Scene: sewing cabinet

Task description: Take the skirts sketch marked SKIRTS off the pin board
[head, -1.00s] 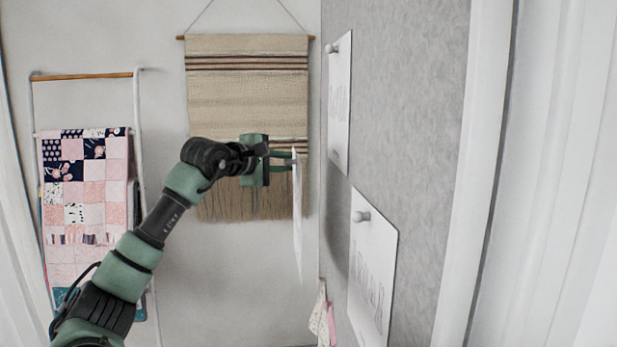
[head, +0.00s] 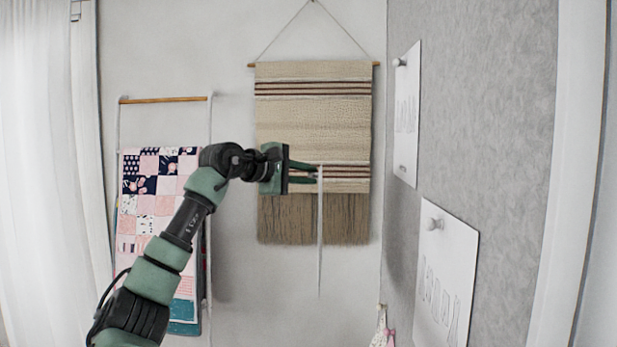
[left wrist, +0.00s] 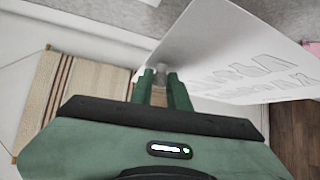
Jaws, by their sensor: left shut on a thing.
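My left gripper (head: 312,173) is shut on a white sketch sheet (head: 320,235) near its top edge. The sheet hangs clear of the grey pin board (head: 487,120), almost edge-on in the head view. In the left wrist view, the gripper (left wrist: 161,82) shows a small grey pin between its fingertips, against the sheet (left wrist: 215,45). Garment outlines show on the sheet there, but I cannot read its label. Two other sheets stay pinned on the board: an upper one (head: 407,130) and a lower one (head: 442,275). Their labels are not readable either. My right gripper is out of view.
A woven wall hanging (head: 313,120) is on the wall behind the gripper. A rack (head: 165,100) with a patchwork quilt (head: 150,215) stands at the left. Small cloth pieces (head: 381,330) hang low by the corner. Open air lies between the held sheet and the board.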

